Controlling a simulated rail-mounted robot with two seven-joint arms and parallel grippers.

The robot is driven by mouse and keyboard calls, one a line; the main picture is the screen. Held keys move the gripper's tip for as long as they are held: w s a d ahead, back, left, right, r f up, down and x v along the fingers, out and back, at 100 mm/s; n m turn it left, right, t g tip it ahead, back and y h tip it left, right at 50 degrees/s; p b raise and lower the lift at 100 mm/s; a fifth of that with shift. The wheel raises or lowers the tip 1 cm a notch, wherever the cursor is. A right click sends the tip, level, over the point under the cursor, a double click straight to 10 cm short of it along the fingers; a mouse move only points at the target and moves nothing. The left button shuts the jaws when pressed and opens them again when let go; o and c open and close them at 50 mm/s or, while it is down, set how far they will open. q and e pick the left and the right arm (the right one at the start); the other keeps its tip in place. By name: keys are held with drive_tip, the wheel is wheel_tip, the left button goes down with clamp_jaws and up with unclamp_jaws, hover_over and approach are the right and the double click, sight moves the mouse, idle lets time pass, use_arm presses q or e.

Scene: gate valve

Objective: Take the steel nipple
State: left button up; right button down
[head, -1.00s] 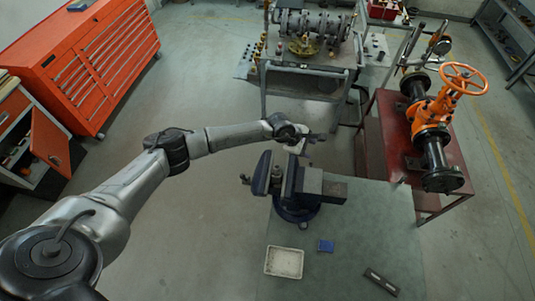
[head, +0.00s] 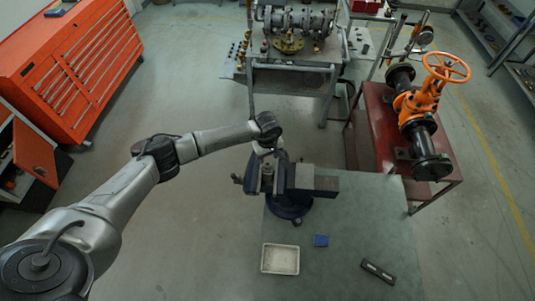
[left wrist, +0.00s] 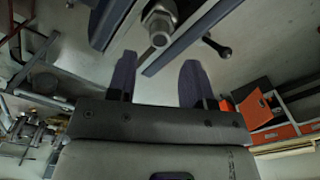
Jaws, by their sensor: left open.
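The steel nipple (left wrist: 160,24) stands between the jaws of the bench vise (head: 318,179); in the left wrist view it shows as a round end with a hex part behind it. In the head view the nipple (head: 267,178) is a small grey upright piece at the vise's left. My left gripper (left wrist: 158,76) is open and empty, its two dark fingers spread. The nipple's end shows between and beyond the fingertips, apart from them. In the head view my left gripper (head: 268,151) is small and partly hidden by its own wrist. My right gripper is not in view.
The green bench (head: 340,225) carries a white tray (head: 280,259), a blue block (head: 321,240) and a dark flat bar (head: 378,271). An orange valve (head: 418,103) stands on a red table at right. A red tool cabinet (head: 75,65) is at left.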

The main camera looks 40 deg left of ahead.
sight(268, 164)
use_arm(q)
drive_tip(key=shift+f+b, duration=0.35)
drive_tip(key=shift+f, duration=0.45)
wheel_tip(268, 164, down, 3)
drive_tip(key=shift+r+b, duration=0.2)
drive_tip(key=shift+b, duration=0.75)
drive_tip(key=shift+f+b, duration=0.65)
drive_tip(key=shift+b, duration=0.05)
drive_tip(key=shift+f+b, duration=0.1)
drive_tip(key=shift+b, duration=0.25)
drive_tip(key=shift+c, duration=0.5)
